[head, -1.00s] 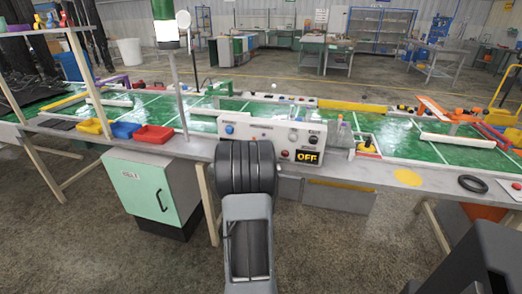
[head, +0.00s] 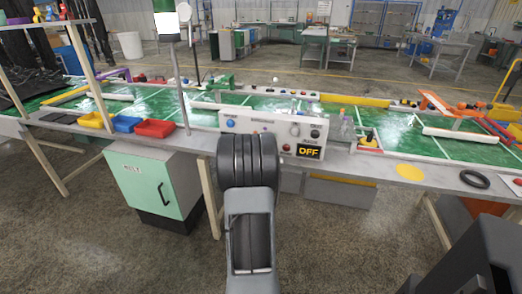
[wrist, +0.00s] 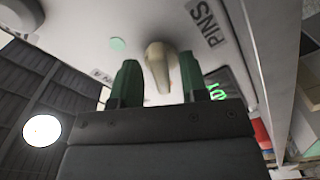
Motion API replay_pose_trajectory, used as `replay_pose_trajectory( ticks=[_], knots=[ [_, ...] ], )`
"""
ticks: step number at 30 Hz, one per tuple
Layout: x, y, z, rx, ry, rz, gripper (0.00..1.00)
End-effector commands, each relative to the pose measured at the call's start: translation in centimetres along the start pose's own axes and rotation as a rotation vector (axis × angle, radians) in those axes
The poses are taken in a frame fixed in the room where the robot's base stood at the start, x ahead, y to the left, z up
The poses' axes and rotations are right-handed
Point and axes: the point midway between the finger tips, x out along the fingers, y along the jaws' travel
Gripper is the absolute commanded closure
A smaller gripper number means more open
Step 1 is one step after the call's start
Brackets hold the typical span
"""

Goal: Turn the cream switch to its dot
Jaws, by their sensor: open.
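The cream switch (wrist: 158,66) is a tapered lever on a pale panel in the wrist view, beside a "PINS" label (wrist: 208,26). A green round dot (wrist: 117,44) is on the panel to its left in the picture. My gripper (wrist: 159,80) is open, with one green fingertip on each side of the switch. I see a gap on the left; the right finger is very close, and I cannot tell whether it touches. In the head view my arm hides the gripper and part of the white control panel (head: 262,122).
The panel carries a blue knob (head: 230,123), a red button (head: 286,147) and an "OFF" display (head: 309,152). A green-lit display (wrist: 218,90) is partly hidden by my right finger.

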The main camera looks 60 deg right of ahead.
Motion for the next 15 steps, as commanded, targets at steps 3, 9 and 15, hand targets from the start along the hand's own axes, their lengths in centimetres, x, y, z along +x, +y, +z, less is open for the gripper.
replay_pose_trajectory(
  ticks=[3, 9, 15],
  knots=[
    [-1.4, 0.1, -0.1, 0.000, 0.001, -0.001, 0.60],
    [-5.5, 0.1, -0.2, 0.000, 0.003, -0.001, 0.60],
    [-9.4, 0.1, -0.1, 0.001, 0.002, 0.000, 0.60]
  ],
)
